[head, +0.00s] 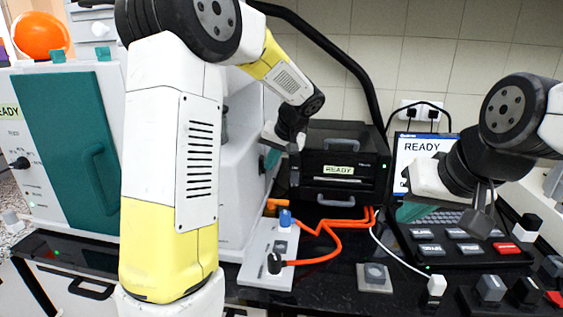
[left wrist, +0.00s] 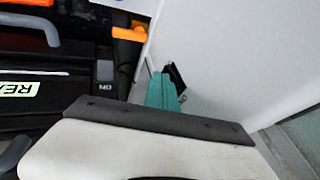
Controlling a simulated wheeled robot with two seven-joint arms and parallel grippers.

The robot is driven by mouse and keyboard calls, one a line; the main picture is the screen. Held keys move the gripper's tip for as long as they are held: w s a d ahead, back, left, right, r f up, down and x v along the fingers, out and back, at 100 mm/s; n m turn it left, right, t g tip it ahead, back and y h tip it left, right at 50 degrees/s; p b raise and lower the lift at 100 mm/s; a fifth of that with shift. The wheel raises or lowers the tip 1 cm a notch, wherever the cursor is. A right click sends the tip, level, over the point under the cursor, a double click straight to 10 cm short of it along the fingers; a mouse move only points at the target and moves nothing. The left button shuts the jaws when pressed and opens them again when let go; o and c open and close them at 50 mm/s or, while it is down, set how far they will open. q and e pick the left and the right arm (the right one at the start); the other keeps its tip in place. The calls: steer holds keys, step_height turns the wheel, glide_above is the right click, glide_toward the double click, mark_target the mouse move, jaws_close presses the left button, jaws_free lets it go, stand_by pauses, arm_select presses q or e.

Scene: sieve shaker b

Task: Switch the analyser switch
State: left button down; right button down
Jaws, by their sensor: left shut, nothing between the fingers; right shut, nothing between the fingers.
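No part in view is clearly labelled as the analyser switch. In the left wrist view, a teal piece (left wrist: 160,92) with a small black part (left wrist: 176,77) sits against a white wall, just beyond my gripper's body. An ON label (left wrist: 105,70) shows on a black machine to its left. In the head view, my left gripper (head: 294,146) is shut and empty, between the white cabinet (head: 243,150) and the black READY machine (head: 345,160). Whether it touches anything cannot be told. My right gripper (head: 481,222) is shut and empty above the button panel at the right.
A white cabinet with a teal door (head: 65,150) stands at the left. Orange cables (head: 330,226) and a white valve plate (head: 268,255) lie in front of the black machine. A monitor (head: 415,150) and a button panel (head: 460,248) fill the right.

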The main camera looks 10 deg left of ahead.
arm_select(q)
steer(key=shift+a+f+y, duration=0.25)
steer(key=shift+f+y, duration=0.3)
steer(key=shift+y, duration=0.05)
